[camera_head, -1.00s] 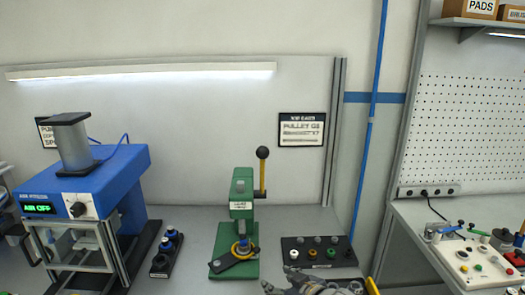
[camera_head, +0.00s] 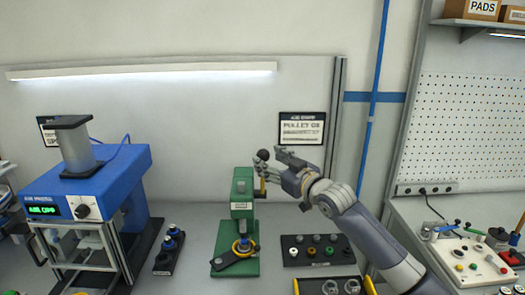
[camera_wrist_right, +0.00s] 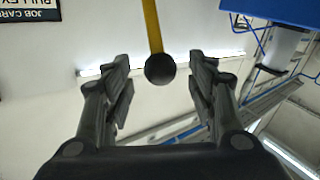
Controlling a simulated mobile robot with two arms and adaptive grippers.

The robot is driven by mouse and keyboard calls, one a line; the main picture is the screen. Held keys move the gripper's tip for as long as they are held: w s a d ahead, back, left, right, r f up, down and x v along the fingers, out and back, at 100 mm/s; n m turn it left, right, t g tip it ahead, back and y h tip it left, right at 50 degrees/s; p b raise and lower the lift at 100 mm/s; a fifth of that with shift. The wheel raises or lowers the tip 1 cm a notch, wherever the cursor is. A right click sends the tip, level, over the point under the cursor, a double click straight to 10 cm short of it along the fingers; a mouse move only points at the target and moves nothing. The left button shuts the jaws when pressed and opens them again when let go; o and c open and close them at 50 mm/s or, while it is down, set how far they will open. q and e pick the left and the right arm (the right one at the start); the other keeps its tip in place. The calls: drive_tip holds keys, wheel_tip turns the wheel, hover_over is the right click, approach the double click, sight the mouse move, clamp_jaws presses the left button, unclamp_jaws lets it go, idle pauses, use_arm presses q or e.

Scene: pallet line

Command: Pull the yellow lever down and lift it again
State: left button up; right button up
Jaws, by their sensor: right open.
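The yellow lever (camera_head: 262,184) stands upright on the right side of the green press (camera_head: 243,200), with a black ball knob (camera_head: 263,155) on top. My right gripper (camera_head: 270,163) is at the knob, coming in from the right. In the right wrist view the gripper (camera_wrist_right: 160,88) is open, and the black knob (camera_wrist_right: 160,69) sits between its two fingers with visible gaps on both sides. The yellow lever (camera_wrist_right: 152,25) runs up out of that view. My left gripper is in neither view.
A blue press (camera_head: 110,185) stands at the left. A black strip with a part (camera_head: 168,255) lies between the presses. A black tray (camera_head: 315,257) with several small parts is right of the green press. A control board (camera_head: 470,262) sits on the right bench.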

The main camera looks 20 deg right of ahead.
drive_tip(key=shift+p+x, duration=0.65)
drive_tip(key=shift+x, duration=1.5)
drive_tip(key=shift+c, duration=0.4)
clamp_jaws()
drive_tip(key=shift+s, duration=0.1)
